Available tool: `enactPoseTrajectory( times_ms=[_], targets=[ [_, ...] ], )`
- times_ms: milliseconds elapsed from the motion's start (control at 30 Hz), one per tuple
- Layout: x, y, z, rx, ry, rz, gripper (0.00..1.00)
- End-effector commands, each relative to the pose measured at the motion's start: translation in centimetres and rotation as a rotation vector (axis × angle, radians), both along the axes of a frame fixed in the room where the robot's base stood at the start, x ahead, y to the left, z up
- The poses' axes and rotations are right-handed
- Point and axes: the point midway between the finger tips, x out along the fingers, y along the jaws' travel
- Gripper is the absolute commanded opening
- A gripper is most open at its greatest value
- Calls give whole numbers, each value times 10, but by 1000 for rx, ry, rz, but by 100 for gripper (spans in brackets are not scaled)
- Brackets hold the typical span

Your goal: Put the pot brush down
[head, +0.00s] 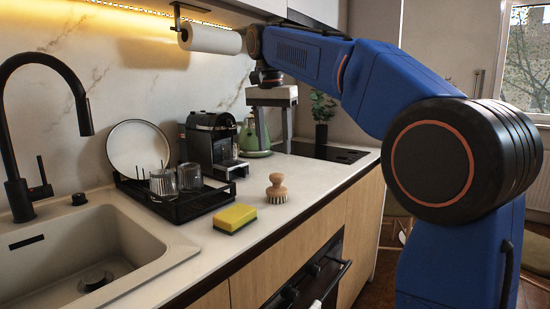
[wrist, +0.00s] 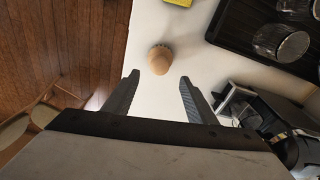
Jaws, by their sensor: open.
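The pot brush (head: 276,189), with a round wooden knob and pale bristles, stands upright, bristles down, on the white counter (head: 313,182) to the right of the yellow sponge. In the wrist view the brush (wrist: 160,60) is seen from above, ahead of the fingertips and apart from them. My gripper (head: 275,145) points down above the counter, farther back than the brush. In the wrist view my gripper (wrist: 157,80) has its two fingers wide apart with nothing between them.
A yellow-green sponge (head: 235,218) lies near the front edge. A black dish rack (head: 193,207) with glasses and a plate (head: 138,148) stands beside the sink (head: 140,244). A coffee machine (head: 211,140) and green kettle (head: 250,135) stand behind. Bare counter surrounds the brush.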

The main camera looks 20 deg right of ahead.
Motion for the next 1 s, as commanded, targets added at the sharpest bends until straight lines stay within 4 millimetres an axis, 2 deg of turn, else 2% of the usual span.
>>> enactPoseTrajectory(
  times_ms=[200, 467, 567, 767, 1000],
  targets=[
    [-1, 1, 14, 0, 0, 0, 51],
    [-3, 1, 14, 0, 0, 2, 51],
    [-10, -3, 11, 1, -5, 20, 51],
    [-47, -19, -11, 4, -36, 120, 51],
    [-108, -41, -62, 1, -87, 284, 51]
  ],
)
